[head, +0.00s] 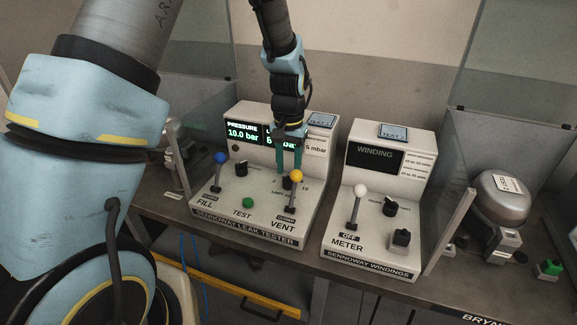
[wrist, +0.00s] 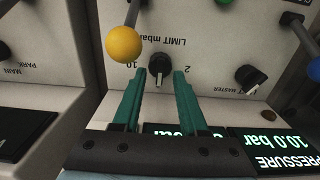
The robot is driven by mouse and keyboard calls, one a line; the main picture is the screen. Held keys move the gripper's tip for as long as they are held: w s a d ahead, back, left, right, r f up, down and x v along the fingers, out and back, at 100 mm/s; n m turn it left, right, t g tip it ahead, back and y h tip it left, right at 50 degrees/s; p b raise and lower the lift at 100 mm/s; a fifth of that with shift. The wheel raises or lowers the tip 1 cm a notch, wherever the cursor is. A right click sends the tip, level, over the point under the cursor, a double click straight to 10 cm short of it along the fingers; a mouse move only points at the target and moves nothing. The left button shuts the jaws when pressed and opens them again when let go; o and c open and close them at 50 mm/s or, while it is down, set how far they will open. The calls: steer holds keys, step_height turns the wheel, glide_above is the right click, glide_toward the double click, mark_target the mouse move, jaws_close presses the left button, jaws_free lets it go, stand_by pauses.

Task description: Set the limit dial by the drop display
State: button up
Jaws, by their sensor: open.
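The limit dial (wrist: 160,66) is a small black knob with a pale pointer mark, under the label LIMIT mbar, upside down in the wrist view. In the head view the limit dial (head: 288,183) is partly hidden beneath my gripper (head: 289,167). My gripper (wrist: 159,76) is open, its teal fingers spread to either side of the dial, with gaps showing. I cannot tell whether the tips reach down around it. The drop display (head: 267,139) is mostly hidden behind my gripper. The pressure display (head: 243,133) reads 10.0 bar.
On the leak tester, the yellow-knobbed VENT lever (head: 296,177) stands close to my fingers. The blue FILL lever (head: 220,158), green TEST button (head: 249,203) and another black dial (head: 241,168) sit further left. The windings meter (head: 375,210) stands to the right.

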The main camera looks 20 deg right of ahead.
steer(key=shift+f, duration=0.65)
jaws_close()
